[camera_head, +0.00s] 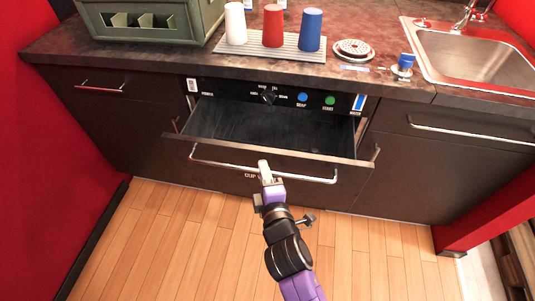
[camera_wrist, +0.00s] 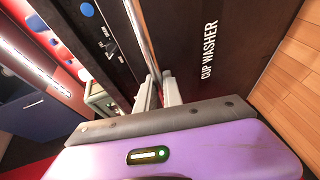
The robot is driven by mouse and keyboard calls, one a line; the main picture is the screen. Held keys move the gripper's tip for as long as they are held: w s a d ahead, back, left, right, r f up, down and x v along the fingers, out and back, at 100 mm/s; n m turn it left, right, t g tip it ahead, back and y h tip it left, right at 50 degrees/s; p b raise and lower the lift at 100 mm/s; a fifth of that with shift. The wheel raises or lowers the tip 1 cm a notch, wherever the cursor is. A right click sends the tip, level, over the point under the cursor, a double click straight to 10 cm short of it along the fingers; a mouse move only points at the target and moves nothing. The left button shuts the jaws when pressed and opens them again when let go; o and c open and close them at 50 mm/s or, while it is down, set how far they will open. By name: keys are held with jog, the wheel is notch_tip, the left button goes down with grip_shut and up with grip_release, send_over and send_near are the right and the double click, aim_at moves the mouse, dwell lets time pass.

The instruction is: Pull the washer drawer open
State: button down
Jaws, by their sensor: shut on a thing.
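The washer drawer (camera_head: 280,152) is pulled out from the dark cabinet below the counter, and its empty-looking inside (camera_head: 270,125) shows from above. A silver bar handle (camera_head: 226,166) runs across its front, and the handle also shows in the wrist view (camera_wrist: 141,35). "CUP WASHER" is written on the front panel (camera_wrist: 222,50) in the wrist view. My gripper (camera_head: 264,170) is at the middle of the handle, its fingers (camera_wrist: 159,92) shut on the bar. The fingers hide the bar where they meet it.
A control panel with a knob (camera_head: 268,97), a blue button (camera_head: 302,97) and a green button (camera_head: 330,100) sits above the drawer. White, red and blue cups (camera_head: 273,26) stand on a rack on the counter. A sink (camera_head: 475,55) is at right. The wooden floor (camera_head: 370,250) in front is clear.

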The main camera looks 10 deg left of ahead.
jog(key=s+b, duration=0.2)
jog(key=s, duration=1.3)
jog(key=shift+s+a, duration=0.25)
jog(key=c, duration=1.5)
grip_release()
jog(key=shift+v, duration=3.95)
jog(key=shift+w+a+r, duration=0.1)
